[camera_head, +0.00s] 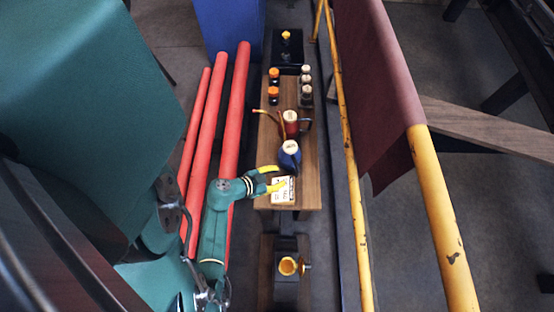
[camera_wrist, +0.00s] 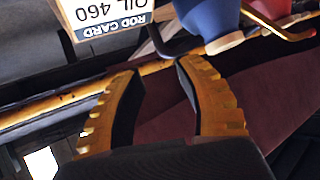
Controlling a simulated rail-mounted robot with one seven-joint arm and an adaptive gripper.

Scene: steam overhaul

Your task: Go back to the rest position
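My gripper (camera_head: 271,178) is at the left edge of a wooden bench top (camera_head: 297,204), at the end of my green arm. Its two yellow fingers are spread with an empty gap between them, as the wrist view also shows (camera_wrist: 158,67). A white card (camera_head: 290,194) lies by the fingertips; in the wrist view the card (camera_wrist: 95,12) reads "ROD CARD" and "OIL 460". A blue can (camera_head: 289,157) stands just beyond the card, and it also shows in the wrist view (camera_wrist: 208,18). Whether a finger touches the card is unclear.
A red can (camera_head: 291,126), jars with orange lids (camera_head: 273,93) and several bottles (camera_head: 306,90) stand farther along the bench. Red pipes (camera_head: 236,95) lie left. A yellow rail (camera_head: 345,130) with maroon cloth (camera_head: 378,90) runs right.

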